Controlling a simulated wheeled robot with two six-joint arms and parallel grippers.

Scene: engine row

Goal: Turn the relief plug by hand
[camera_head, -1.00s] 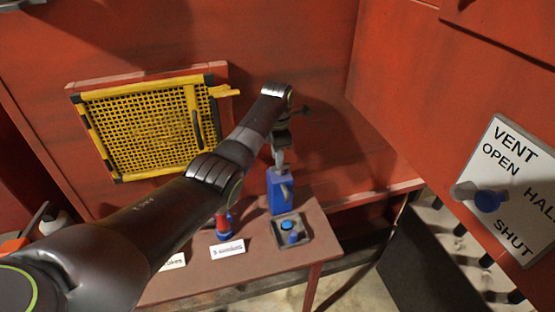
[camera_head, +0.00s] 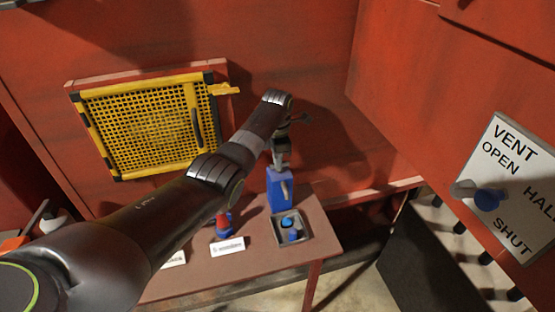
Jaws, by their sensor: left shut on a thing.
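My left arm reaches in from the left, and my left gripper (camera_head: 281,163) points down at the top of this blue fitting. The gripper is shut on a small part there, apparently the relief plug, which the fingers mostly hide. My right gripper is not in view.
A grey tray (camera_head: 306,241) with blue round parts sits in front of the fitting. A red and blue object (camera_head: 223,224) and a white label (camera_head: 227,246) are to its left. A yellow mesh panel (camera_head: 150,125) and vent sign (camera_head: 515,190) are on the walls.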

